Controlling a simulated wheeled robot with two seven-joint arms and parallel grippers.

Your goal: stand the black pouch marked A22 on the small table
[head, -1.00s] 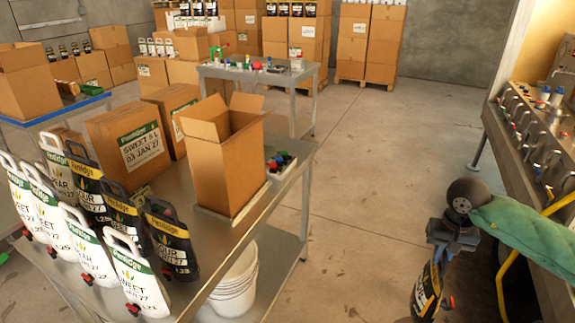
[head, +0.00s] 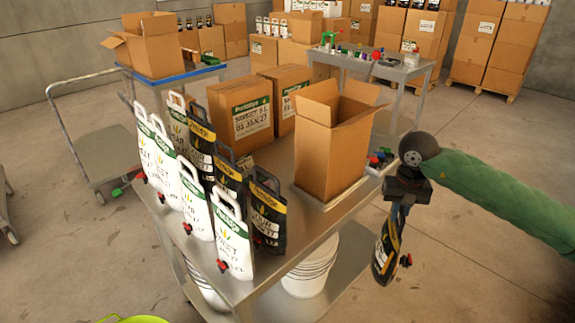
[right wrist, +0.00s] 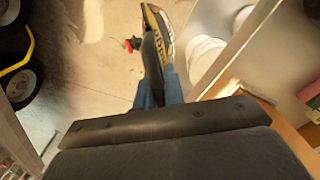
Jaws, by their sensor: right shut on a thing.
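A black pouch (head: 386,250) with a yellow band hangs from my right gripper (head: 396,212), to the right of the steel table (head: 335,208) and below its top. It has a red tap; I cannot read its mark. In the right wrist view the pouch (right wrist: 157,40) is edge-on between the two blue fingers of the right gripper (right wrist: 158,90), which is shut on it. Several white pouches (head: 232,240) and black pouches (head: 268,215) stand upright at the near left part of the steel table. I cannot tell which table is the small one. My left gripper is not in view.
An open carton (head: 325,150) stands on the steel table, with closed cartons (head: 240,110) behind it. White buckets (head: 310,268) sit on its lower shelf. A second table (head: 385,70) with small parts stands behind. The floor at right is clear.

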